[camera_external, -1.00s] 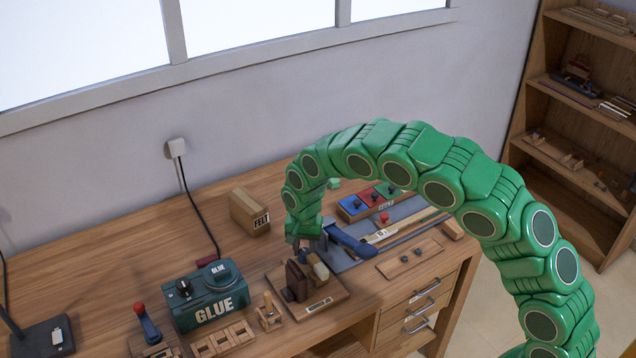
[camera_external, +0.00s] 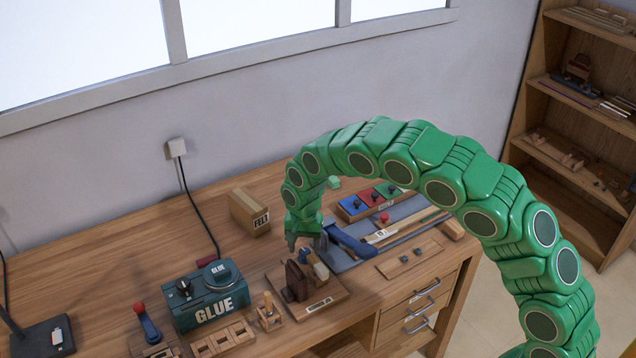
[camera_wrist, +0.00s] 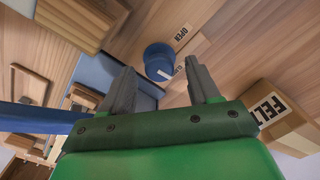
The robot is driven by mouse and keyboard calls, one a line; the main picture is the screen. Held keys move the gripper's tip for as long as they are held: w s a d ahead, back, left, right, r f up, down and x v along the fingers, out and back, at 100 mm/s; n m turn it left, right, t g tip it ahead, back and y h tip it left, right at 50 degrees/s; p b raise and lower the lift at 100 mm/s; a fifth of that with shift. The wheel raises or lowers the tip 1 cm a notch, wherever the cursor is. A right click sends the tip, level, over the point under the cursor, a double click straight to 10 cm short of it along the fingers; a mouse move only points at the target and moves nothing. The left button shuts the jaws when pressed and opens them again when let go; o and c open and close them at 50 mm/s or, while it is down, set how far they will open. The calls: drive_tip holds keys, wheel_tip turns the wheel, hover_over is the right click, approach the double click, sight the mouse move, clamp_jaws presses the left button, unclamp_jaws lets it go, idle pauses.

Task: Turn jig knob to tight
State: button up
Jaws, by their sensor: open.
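The jig (camera_external: 322,302) is a wooden base with a dark brown upright block and a paler block, near the bench's front edge. Its blue round knob (camera_wrist: 159,59) with a white pointer shows in the wrist view. An "OPEN" label lies beside it; a second label is mostly hidden by a finger. The white pointer is angled toward this second label. My gripper (camera_wrist: 162,76) is open and empty, its two grey fingertips either side of the knob in the picture. I cannot tell whether they touch it. In the external view my gripper (camera_external: 306,242) is just above the jig, pointing down.
A FELT box (camera_external: 248,212) stands behind left of my gripper, and also shows at the right in the wrist view (camera_wrist: 285,125). A blue-handled tool (camera_external: 350,243) lies close on the right. A green GLUE box (camera_external: 205,297) stands left.

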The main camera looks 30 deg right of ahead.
sight(305, 251)
wheel_tip(305, 251, up, 7)
drive_tip(key=shift+f, duration=0.2)
drive_tip(key=shift+r, duration=0.2)
drive_tip(key=shift+s+d+r, duration=0.1)
drive_tip(key=shift+d+r, duration=0.05)
drive_tip(key=s+d+r+n, duration=0.2)
drive_tip(key=s+d+r, duration=1.1)
drive_tip(key=s, duration=0.4)
drive_tip(key=s+d+r+n+g, duration=0.1)
drive_tip(key=s+d+n, duration=0.2)
drive_tip(key=s, duration=1.2)
drive_tip(key=s+d+r+n, duration=0.1)
drive_tip(key=s+d+n, duration=0.2)
drive_tip(key=s, duration=1.3)
drive_tip(key=shift+d+g, duration=0.4)
drive_tip(key=shift+d, duration=0.05)
